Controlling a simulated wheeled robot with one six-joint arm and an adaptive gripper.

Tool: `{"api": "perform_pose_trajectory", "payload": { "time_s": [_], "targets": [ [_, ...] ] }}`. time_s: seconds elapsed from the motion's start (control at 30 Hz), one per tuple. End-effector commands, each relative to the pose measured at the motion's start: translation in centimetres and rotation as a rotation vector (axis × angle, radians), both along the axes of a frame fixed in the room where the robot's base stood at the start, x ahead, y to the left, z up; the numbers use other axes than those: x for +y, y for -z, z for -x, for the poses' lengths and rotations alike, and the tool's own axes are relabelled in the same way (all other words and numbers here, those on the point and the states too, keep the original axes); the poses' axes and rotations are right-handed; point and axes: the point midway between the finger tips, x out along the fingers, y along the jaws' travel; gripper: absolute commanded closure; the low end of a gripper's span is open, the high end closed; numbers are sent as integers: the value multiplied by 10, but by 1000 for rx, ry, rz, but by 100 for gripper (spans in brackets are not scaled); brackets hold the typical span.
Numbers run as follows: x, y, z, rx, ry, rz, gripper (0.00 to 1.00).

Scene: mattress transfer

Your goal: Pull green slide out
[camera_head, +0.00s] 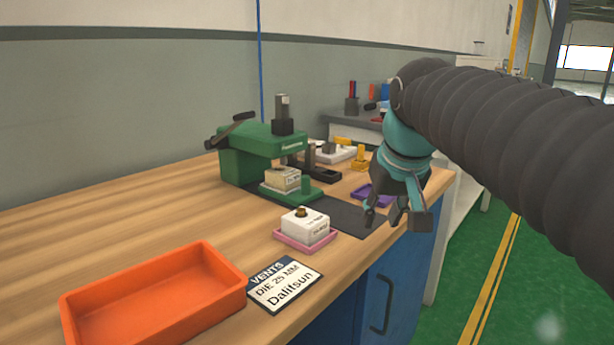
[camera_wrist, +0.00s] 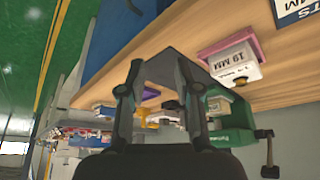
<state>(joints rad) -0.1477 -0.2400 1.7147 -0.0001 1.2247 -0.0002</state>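The green press (camera_head: 245,160) stands on the wooden bench against the wall, with a dark handle on its left. The green slide (camera_head: 308,194) shows as a low plate at the press's front and carries a cream labelled block (camera_head: 282,179). I cannot tell how far the slide is out. My gripper (camera_head: 398,216) hangs to the right of the press, near the bench's right edge, apart from the slide. Its fingers are spread and empty, as the wrist view (camera_wrist: 163,88) also shows. In that view the press (camera_wrist: 232,137) is partly hidden behind a finger.
A white block (camera_head: 305,226) with a brass knob sits on a pink tray (camera_head: 320,243) in front of the press. A label card (camera_head: 284,283) and an orange bin (camera_head: 225,270) lie nearer. A purple tray (camera_head: 366,196) and yellow part (camera_head: 360,158) are behind my gripper.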

Motion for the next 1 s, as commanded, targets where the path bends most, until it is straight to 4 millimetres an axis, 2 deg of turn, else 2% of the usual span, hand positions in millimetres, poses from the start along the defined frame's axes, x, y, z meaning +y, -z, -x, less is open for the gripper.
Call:
{"api": "perform_pose_trajectory", "payload": {
  "time_s": [0.03,0.2,0.4,0.53,0.73,0.87,1.0],
  "targets": [
    [11,-17,-21,5,-19,1,67],
    [46,-57,-75,22,-72,4,67],
    [87,-86,-125,38,-129,8,67],
    [107,-94,-144,45,-154,10,67],
    [120,-97,-156,50,-171,12,67],
    [123,-90,-159,50,-172,11,67],
    [124,-71,-166,53,-171,13,67]
  ]
}}
